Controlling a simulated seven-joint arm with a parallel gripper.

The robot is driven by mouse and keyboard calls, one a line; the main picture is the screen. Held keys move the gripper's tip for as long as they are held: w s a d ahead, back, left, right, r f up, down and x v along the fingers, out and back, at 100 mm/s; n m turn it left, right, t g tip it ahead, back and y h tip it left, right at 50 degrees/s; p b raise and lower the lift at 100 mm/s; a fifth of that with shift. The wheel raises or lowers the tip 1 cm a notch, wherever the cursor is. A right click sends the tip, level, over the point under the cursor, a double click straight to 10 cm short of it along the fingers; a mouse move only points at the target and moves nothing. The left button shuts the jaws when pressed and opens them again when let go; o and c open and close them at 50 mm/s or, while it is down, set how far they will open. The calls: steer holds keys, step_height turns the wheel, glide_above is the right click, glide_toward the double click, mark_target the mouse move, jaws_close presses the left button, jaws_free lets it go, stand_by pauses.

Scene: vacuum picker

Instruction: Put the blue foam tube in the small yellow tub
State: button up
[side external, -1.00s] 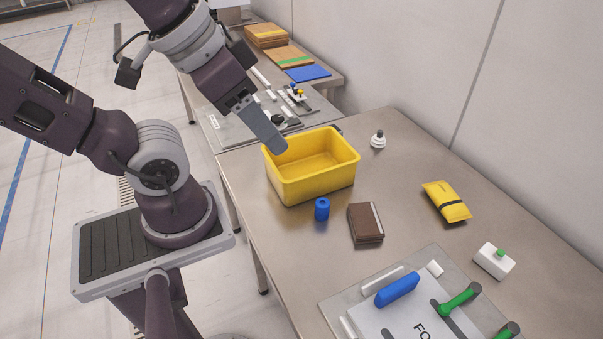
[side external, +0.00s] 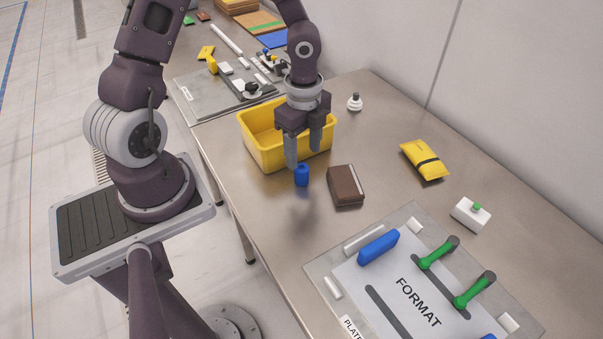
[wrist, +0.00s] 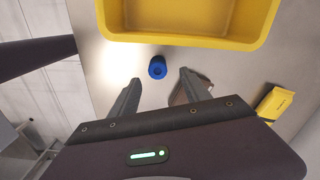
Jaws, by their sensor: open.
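The blue foam tube (side external: 302,175) stands upright on the metal table in front of the yellow tub (side external: 262,160). In the wrist view the tube (wrist: 157,68) shows its open top, beyond and between my fingertips. The tub (wrist: 190,40) is empty where I can see into it. My gripper (side external: 303,158) is open and empty, pointing down above the tube, with its fingers apart in front of the tub. In the wrist view my gripper (wrist: 158,75) does not touch the tube. The exact height above it is hard to tell.
A brown notebook (side external: 345,186) lies close to the right of the tube. A format plate with green handles (side external: 415,290) fills the front.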

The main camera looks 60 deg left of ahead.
mark_target(302, 168)
steer(key=f, duration=0.6)
steer(key=shift+s+f, duration=0.15)
steer(key=shift+s, duration=0.05)
jaws_close()
